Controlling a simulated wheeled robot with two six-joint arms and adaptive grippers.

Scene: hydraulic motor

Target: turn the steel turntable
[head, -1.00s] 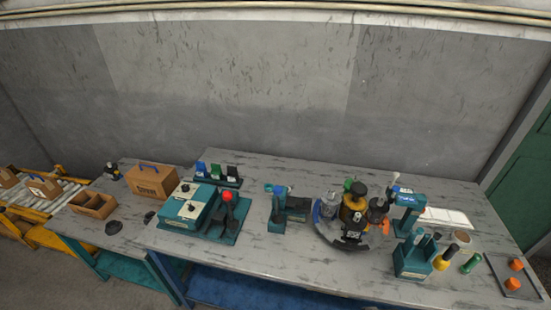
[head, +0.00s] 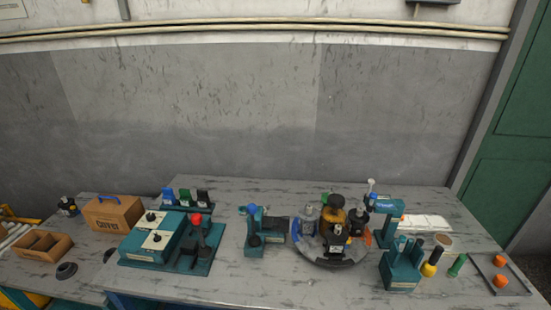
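The steel turntable (head: 327,261) is a round grey plate with a dark front edge on the right half of the workbench. Several parts stand on it: a silver-grey part (head: 309,221), a brass-and-black part (head: 333,220), a black part (head: 357,224) and a small black block with a light face (head: 336,240) at the front. A blue patch shows at its left rim and an orange one at its right rim. Neither of my grippers is in view.
A teal press (head: 384,222) stands close right of the turntable, with a teal tool holder (head: 402,268) in front. A teal fixture (head: 267,231) is close on the left. A teal control box (head: 155,240) stands further left. The bench front is mostly clear.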

